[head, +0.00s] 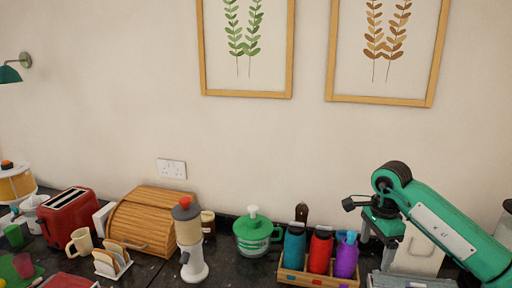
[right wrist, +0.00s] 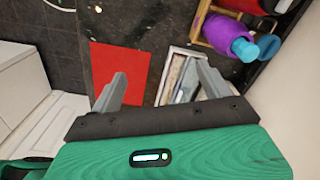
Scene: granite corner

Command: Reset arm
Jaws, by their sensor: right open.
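My right arm, green with dark joints, comes in from the right in the head view. Its wrist bends downward above the right end of the counter, near the bottle crate. In the right wrist view my right gripper (right wrist: 161,82) is open, with its two grey fingers well apart and nothing between them. It points down over the counter, above a red flat square (right wrist: 117,70) and a light-framed tray (right wrist: 178,76) with items in it. The fingertips look clear of both. My left gripper is in neither view.
A wooden crate (head: 318,279) holds teal, red and purple bottles (head: 346,256) left of my right arm. A green pot (head: 256,236), grey-and-white grinder (head: 190,243), wooden bread box (head: 150,219) and red toaster (head: 69,215) line the counter. The wall stands close behind.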

